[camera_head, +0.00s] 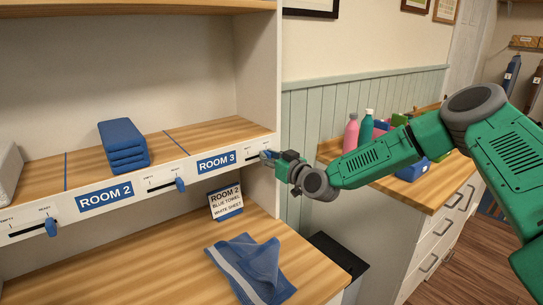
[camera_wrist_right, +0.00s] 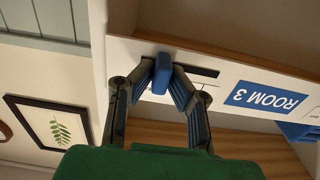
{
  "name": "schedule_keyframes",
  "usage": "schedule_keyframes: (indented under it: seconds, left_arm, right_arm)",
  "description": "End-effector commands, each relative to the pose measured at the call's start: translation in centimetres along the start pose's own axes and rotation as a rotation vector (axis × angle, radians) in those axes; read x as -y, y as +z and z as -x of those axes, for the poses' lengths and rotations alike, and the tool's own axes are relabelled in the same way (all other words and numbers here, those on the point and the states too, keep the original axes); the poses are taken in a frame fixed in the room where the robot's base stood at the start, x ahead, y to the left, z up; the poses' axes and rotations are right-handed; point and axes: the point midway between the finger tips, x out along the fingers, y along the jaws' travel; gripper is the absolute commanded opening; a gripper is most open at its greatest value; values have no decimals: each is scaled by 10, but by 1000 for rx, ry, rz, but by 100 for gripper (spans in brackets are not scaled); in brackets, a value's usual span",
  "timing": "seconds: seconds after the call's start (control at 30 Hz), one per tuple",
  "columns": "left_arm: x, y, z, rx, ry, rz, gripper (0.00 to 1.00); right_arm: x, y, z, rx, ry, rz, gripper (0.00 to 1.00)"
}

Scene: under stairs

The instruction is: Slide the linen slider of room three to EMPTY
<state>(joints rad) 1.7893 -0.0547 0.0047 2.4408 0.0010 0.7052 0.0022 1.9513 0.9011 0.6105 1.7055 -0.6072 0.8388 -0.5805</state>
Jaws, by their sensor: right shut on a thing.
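The blue knob of the room three slider (camera_wrist_right: 162,76) sits in its slot just right of the blue ROOM 3 label (camera_head: 216,162) on the white shelf edge. In the wrist view, which is turned over, the dark slot (camera_wrist_right: 200,71) shows bare on the side toward the ROOM 3 label (camera_wrist_right: 265,95), so the knob is at the far end from that label. My right gripper (camera_head: 269,156) is shut on this knob, with its fingers either side; it also shows in the wrist view (camera_wrist_right: 163,90). My left gripper is not in view.
Two other blue slider knobs show, beside ROOM 2 (camera_head: 180,184) and at far left (camera_head: 51,228). Folded blue towels (camera_head: 123,146) lie on the shelf. Below are a ROOM 2 card (camera_head: 226,201) and a blue cloth (camera_head: 250,270). A cabinet with bottles (camera_head: 352,131) stands right.

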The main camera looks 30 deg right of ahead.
Motion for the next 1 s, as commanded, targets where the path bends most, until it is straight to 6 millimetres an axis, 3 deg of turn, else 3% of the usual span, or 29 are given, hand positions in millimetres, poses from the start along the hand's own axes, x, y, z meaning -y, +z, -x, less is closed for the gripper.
schedule_keyframes:
  seconds: [0.03, 0.13, 0.3, 0.6, 0.63, 0.67, 1.0]
  left_arm:
    - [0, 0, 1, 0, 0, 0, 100]
    - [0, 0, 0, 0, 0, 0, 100]
    - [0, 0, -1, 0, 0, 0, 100]
    - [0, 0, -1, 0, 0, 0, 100]
    - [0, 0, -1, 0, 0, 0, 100]
    - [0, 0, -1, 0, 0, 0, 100]
    - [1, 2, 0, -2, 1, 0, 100]
  right_arm:
    - [16, -1, -1, 0, -10, 2, 0]
    - [38, 0, 0, 1, -10, 3, 0]
    - [57, 0, 0, 2, -5, 3, 0]
    - [58, 0, 1, 1, -6, 1, 0]
    - [58, 0, 1, 1, -6, 1, 23]
    - [58, 0, 1, 1, -6, 1, 33]
    - [57, 0, 2, 1, -3, 1, 33]
